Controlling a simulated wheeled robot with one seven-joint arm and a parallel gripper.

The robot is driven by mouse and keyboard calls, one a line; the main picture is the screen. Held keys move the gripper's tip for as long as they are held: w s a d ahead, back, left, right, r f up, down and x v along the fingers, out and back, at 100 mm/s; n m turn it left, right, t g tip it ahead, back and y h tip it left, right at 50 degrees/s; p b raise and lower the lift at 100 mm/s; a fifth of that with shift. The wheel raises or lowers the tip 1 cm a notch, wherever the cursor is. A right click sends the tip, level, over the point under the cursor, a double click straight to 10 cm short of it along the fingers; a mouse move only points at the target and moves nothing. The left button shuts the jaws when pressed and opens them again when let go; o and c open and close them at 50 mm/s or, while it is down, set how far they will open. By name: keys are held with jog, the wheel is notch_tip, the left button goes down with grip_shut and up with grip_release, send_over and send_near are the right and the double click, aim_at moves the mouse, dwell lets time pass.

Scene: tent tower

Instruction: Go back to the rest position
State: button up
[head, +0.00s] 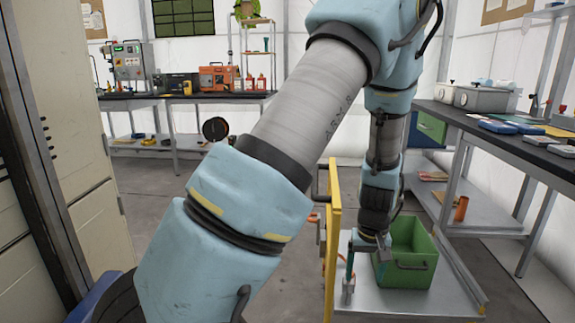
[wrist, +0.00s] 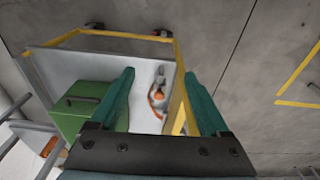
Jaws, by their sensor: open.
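My gripper (head: 350,278) points down above the grey cart top (head: 390,308), left of the green crate (head: 408,270). In the wrist view its two teal fingers (wrist: 160,78) are spread apart, with nothing between them. The wrist view also shows the green crate (wrist: 82,112) beyond the left finger. My arm is stretched forward and down across the middle of the head view.
An orange-and-grey tool (wrist: 157,96) lies on the cart top. The cart's yellow handle frame (head: 334,235) stands close left of my gripper. A workbench (head: 485,125) stands at right, a locker (head: 75,130) at near left. Grey floor (head: 165,200) is clear behind.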

jog(key=s+a+r, duration=0.2)
jog(key=a+r, duration=0.5)
jog(key=a, duration=0.6)
jog(key=s+a+r, duration=0.2)
jog(key=a+r, duration=0.5)
jog(key=a, duration=0.5)
notch_tip(320, 180, up, 16)
jog(key=p, duration=1.6)
jog(key=shift+s+a+r+p, duration=0.2)
jog(key=shift+p, duration=0.15)
